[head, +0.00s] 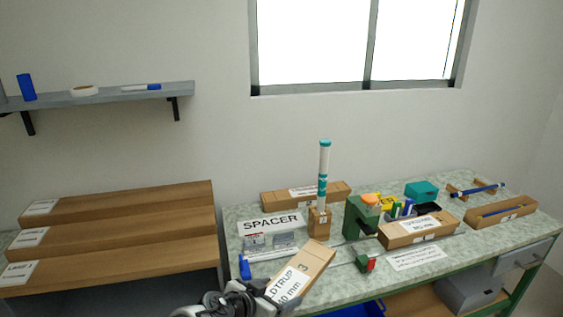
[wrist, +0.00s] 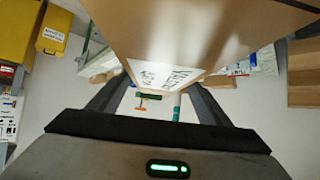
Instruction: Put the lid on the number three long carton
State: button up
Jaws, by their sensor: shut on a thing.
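My gripper (head: 258,292) is at the bottom middle of the head view, shut on a long brown cardboard lid (head: 318,258). The lid is tilted and held above the near edge of the bench, with a white label that reads in part "3" and "mm". In the wrist view the lid (wrist: 240,25) fills the top middle between the fingers of my gripper (wrist: 155,100). A long carton (head: 485,219) at the right end of the bench appears open, with a blue rod in it. Its number cannot be read.
A labelled carton (head: 408,237) and a back carton (head: 335,191) lie on the bench (head: 360,290). An upright white and teal rod (head: 323,165) stands in a block. A green device (head: 360,218) is beside it. Brown stepped boards (head: 120,225) are at left.

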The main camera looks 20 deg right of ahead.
aim_at(470, 217)
jog(key=l, duration=3.8)
jog(key=i+l, duration=0.1)
jog(key=l, duration=0.35)
jog(key=i+l, duration=0.15)
jog(key=l, duration=0.35)
jog(key=i+l, duration=0.15)
jog(key=l, duration=0.15)
jog(key=i+l, duration=0.15)
jog(key=l, duration=0.2)
